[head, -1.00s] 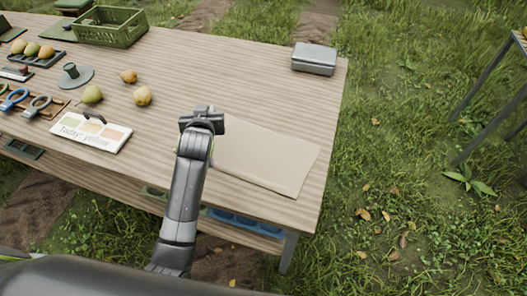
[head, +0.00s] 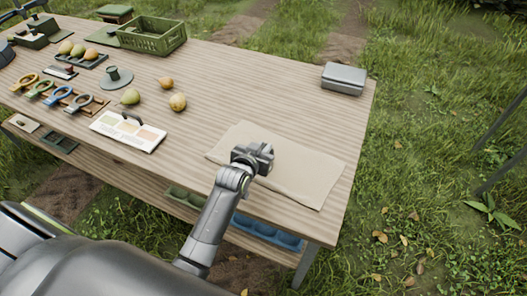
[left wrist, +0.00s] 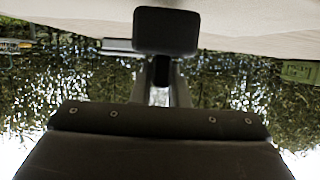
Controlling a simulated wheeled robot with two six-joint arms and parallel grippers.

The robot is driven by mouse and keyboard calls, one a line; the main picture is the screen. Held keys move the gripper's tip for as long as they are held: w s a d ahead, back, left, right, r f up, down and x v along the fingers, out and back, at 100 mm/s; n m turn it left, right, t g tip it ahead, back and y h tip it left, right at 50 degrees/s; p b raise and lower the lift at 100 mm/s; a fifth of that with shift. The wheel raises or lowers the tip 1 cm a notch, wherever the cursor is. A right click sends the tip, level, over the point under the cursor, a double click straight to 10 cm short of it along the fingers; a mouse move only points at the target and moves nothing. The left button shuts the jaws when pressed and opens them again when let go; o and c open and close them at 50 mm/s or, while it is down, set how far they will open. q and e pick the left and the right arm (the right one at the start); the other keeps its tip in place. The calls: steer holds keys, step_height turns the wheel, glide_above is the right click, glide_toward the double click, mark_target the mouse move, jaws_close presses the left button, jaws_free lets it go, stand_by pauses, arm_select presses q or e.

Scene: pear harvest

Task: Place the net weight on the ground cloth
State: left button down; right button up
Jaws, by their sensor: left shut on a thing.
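The ground cloth (head: 305,178) is a flat beige sheet on the front right part of the wooden table in the head view. It also shows as a pale surface along the top of the left wrist view (left wrist: 255,25). My left gripper (head: 258,155) is over the front left part of the cloth and hides some of it. It is shut on a dark rounded block (left wrist: 166,32), which appears to be the net weight. In the head view the block is hard to tell from the gripper. I cannot tell whether it touches the cloth. My right gripper is not in view.
A grey case (head: 344,79) stands at the table's back right corner. A picture card (head: 128,131), loose pears (head: 177,102), a knobbed disc (head: 117,79) and a green crate (head: 152,37) lie to the left. The wood behind the cloth is clear.

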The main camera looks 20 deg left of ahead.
arm_select(q)
steer(key=shift+f, duration=0.8)
steer(key=shift+s+f, duration=0.25)
steer(key=shift+f, duration=0.5)
steer(key=c, duration=1.4)
jaws_free()
steer(key=shift+f, duration=0.1)
steer(key=shift+r, duration=0.25)
steer(key=r+v, duration=0.1)
steer(key=v, duration=1.1)
steer(key=shift+w+r, duration=0.15)
steer(key=shift+w, duration=0.1)
